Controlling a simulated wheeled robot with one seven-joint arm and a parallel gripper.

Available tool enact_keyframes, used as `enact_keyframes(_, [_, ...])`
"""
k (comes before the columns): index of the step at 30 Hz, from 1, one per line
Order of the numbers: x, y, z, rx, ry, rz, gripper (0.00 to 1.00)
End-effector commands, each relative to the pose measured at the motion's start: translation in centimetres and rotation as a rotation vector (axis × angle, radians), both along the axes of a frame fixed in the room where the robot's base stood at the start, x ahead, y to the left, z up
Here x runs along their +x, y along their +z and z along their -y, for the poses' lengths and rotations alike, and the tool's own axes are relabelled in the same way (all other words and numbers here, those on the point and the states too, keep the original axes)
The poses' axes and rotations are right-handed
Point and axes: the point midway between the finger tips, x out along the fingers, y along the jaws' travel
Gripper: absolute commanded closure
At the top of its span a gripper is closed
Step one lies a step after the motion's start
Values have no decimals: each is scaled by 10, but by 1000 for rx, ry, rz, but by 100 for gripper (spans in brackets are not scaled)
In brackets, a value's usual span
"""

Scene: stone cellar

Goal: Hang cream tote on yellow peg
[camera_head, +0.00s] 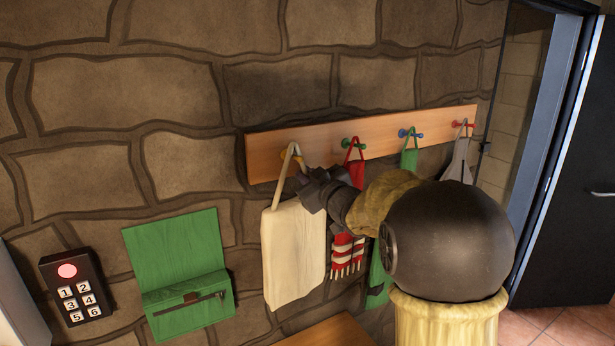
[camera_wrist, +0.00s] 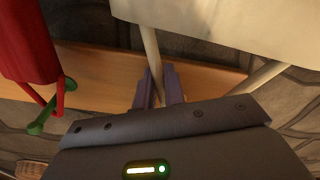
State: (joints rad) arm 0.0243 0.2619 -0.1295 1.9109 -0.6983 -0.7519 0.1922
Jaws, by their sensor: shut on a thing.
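The cream tote (camera_head: 293,252) hangs upright against the wall at the left end of the wooden peg rail (camera_head: 262,160). Its strap (camera_head: 284,182) rises in a loop at the yellow peg (camera_head: 298,155), which is mostly hidden. I cannot tell whether the loop is around the peg or in front of it. My gripper (camera_head: 307,184) is at the strap, just above the bag's top edge. In the wrist view, my gripper (camera_wrist: 158,88) is shut on the strap, with the tote's pale body (camera_wrist: 235,25) at the top.
A red-and-white scarf (camera_head: 342,248) hangs on the green peg (camera_head: 347,143), close right of the tote. A green item (camera_head: 409,160) hangs at the blue peg (camera_head: 404,133), a grey one (camera_head: 457,160) at the red peg (camera_head: 458,123). A green wall box (camera_head: 175,252) and keypad (camera_head: 72,285) are left.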

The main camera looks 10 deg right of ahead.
Motion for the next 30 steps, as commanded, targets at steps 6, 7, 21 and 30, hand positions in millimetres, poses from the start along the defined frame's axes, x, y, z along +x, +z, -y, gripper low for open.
enact_keyframes(6, [0,1,0,1,0,2,81])
enact_keyframes(7, [0,1,0,1,0,2,75])
enact_keyframes(21, [-5,-1,2,0,-1,-1,63])
enact_keyframes(30, [-45,-2,15,0,-2,2,63])
